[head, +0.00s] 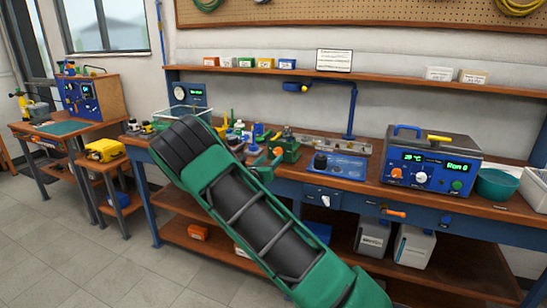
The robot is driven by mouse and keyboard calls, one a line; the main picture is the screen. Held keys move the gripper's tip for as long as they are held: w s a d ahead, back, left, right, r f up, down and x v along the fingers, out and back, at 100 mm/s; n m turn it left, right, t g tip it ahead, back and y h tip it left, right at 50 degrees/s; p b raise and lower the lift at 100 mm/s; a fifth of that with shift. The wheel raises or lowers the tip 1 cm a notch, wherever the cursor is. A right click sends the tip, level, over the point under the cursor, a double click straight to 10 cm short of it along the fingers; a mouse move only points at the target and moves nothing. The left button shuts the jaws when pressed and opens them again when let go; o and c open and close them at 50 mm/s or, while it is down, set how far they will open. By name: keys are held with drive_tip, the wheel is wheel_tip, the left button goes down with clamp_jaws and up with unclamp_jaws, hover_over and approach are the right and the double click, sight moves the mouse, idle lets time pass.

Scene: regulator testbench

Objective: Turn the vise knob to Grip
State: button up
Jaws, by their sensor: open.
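A green bench vise (288,146) stands on the long workbench (440,200), just right of my raised arm. A small orange part (278,151) shows on its front side. A small blue panel with a white knob (325,200) is on the bench's front edge, below and right of the vise. Its markings are too small to read, and I cannot tell which of these is the vise knob or how it is set. My green and black arm crosses the picture from the lower right to the bench's left part.
A blue instrument (430,165) with knobs and green displays stands on the right, beside a teal bowl (497,184). An orange handle (393,212) sticks out from the bench front. Small fittings crowd the bench left of the vise. The floor (130,265) at left is clear.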

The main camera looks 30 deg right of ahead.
sight(277, 152)
drive_tip(key=x, duration=0.6)
drive_tip(key=shift+w+d, duration=0.15)
drive_tip(key=shift+d, duration=0.1)
drive_tip(key=c, duration=1.1)
drive_tip(key=shift+o, duration=0.2)
drive_tip(key=shift+a, duration=0.25)
drive_tip(key=shift+d, duration=0.1)
